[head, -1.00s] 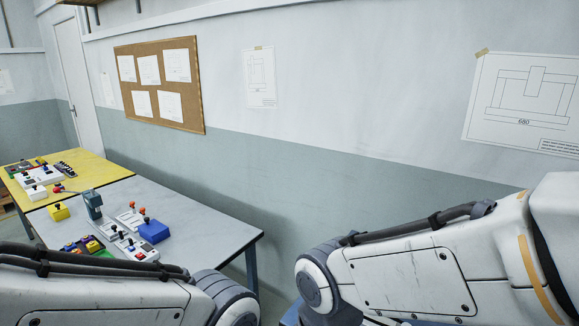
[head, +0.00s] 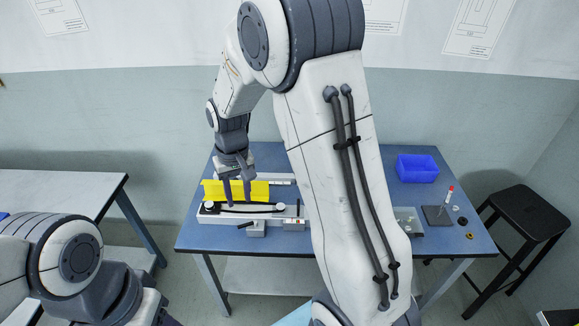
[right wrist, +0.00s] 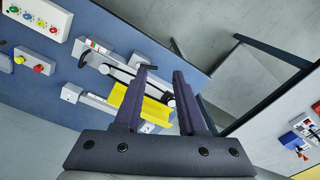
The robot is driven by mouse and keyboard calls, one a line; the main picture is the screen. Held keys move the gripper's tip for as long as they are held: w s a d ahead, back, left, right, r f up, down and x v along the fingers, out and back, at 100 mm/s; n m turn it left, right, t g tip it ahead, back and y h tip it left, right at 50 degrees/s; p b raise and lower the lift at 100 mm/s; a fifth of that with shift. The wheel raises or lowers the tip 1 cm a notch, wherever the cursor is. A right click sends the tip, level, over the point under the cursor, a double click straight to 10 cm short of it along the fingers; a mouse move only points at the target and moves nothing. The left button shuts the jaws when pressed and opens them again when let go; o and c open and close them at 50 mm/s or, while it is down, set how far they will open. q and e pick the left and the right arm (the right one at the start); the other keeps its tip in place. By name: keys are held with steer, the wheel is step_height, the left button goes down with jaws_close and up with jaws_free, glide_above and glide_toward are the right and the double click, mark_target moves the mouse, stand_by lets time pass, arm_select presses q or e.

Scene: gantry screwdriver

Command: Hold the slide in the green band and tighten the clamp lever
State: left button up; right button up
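A pale linear slide unit (head: 288,213) lies on the blue table, with a yellow angled plate (head: 262,190) along it. My right gripper (head: 237,198) points down in front of the plate, its two dark fingers apart. In the right wrist view the fingers (right wrist: 160,100) are open with nothing between their tips, and the yellow plate (right wrist: 148,108) lies beyond them. A small red and green marked strip (right wrist: 97,46) sits at one end of the unit. A black lever (right wrist: 83,60) sticks out beside the rail; I cannot tell whether it is tight. My left gripper is not in view.
A black stool (head: 524,212) stands at right. A pale table (head: 70,195) stands at left, beyond a gap.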

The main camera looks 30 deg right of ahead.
steer(key=w+d+f+m+p, duration=0.1)
steer(key=w+d+f+m, duration=0.1)
steer(key=d, duration=0.4)
steer(key=w+d+f+m, duration=0.1)
steer(key=w+d+f, duration=0.15)
steer(key=d, duration=0.35)
steer(key=m, duration=0.3)
glide_above(288, 207)
steer(key=s+d, duration=0.2)
steer(key=s, duration=0.1)
step_height(288, 207, down, 5)
step_height(288, 207, down, 9)
steer(key=b, duration=0.5)
steer(key=shift+d+r+b, duration=0.1)
steer(key=shift+b, duration=0.3)
jaws_close()
